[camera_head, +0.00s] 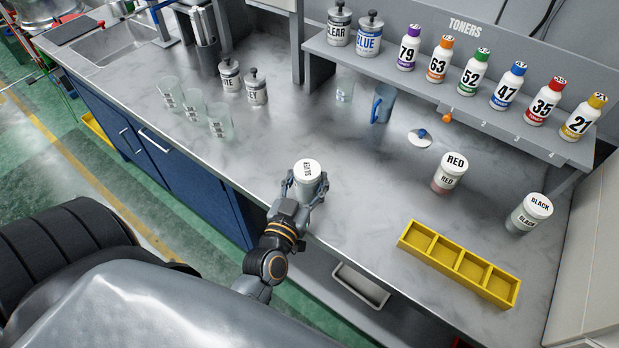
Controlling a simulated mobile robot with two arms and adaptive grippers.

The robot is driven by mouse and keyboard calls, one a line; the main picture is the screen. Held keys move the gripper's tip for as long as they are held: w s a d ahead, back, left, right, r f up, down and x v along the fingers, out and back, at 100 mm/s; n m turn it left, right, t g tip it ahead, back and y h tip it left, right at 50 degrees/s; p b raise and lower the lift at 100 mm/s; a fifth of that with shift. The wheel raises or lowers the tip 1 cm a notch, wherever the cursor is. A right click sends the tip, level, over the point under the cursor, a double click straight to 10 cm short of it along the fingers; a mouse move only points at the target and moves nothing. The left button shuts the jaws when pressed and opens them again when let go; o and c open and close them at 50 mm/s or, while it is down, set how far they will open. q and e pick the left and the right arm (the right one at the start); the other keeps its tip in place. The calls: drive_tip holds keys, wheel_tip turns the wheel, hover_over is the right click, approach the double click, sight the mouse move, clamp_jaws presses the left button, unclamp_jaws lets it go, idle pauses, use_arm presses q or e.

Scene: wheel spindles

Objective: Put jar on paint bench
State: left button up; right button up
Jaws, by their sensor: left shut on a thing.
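My left gripper (304,191) is shut around a white-lidded jar (308,172) near the front edge of the grey marbled bench (350,215). The lid's dark lettering is upside down and hard to read. The jar is upright; its lower part is hidden by the fingers, so I cannot tell whether its base touches the bench. Two other jars stand on the bench to the right: one marked RED (450,174) and one marked BLACK (530,213). My right gripper is not in view.
A yellow divided tray (458,264) lies at the front right. A blue-handled cup (382,104) and a white disc with a blue knob (420,138) lie behind. Clear cups (193,105) stand at left. Numbered toner bottles (473,72) line the shelf. Bench around the jar is clear.

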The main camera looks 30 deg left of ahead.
use_arm(q)
drive_tip(key=o, duration=1.4)
drive_tip(key=shift+f, duration=0.15)
drive_tip(key=shift+s, duration=0.3)
drive_tip(key=s+d+b, duration=0.2)
drive_tip(key=s, duration=0.9)
drive_tip(key=shift+s+r, duration=0.15)
drive_tip(key=shift+r, duration=0.05)
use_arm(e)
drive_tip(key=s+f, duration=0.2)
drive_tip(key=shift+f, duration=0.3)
use_arm(q)
drive_tip(key=shift+d, duration=0.1)
